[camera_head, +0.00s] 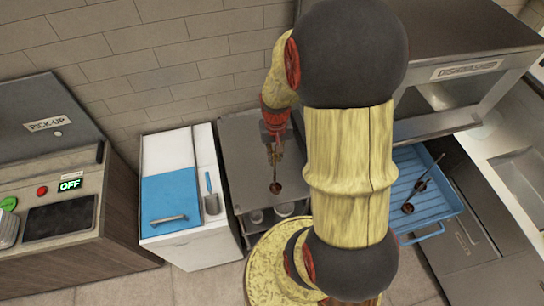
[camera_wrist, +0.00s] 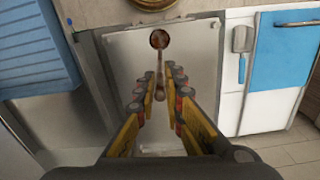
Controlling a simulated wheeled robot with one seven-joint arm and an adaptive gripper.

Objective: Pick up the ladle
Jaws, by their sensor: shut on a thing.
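The ladle has a small dark reddish-brown bowl and a thin handle. In the head view its bowl (camera_head: 275,187) hangs or lies over the front part of the grey metal counter (camera_head: 245,150). My gripper (camera_head: 273,152) is above the handle end, behind the bowl in the picture. In the wrist view the ladle (camera_wrist: 159,40) has its bowl beyond the fingertips, with its handle running back between the fingers of my gripper (camera_wrist: 157,80). My gripper is shut on the ladle's handle. I cannot tell how far the ladle is above the counter.
A blue tray (camera_head: 448,208) at the right holds dark ladle-like utensils (camera_head: 408,208). A white cabinet (camera_head: 205,150) with a blue lid (camera_head: 168,198) and a grey scoop (camera_head: 211,203) stands left. Metal containers (camera_head: 284,209) show below the counter's front. A brick wall stands behind.

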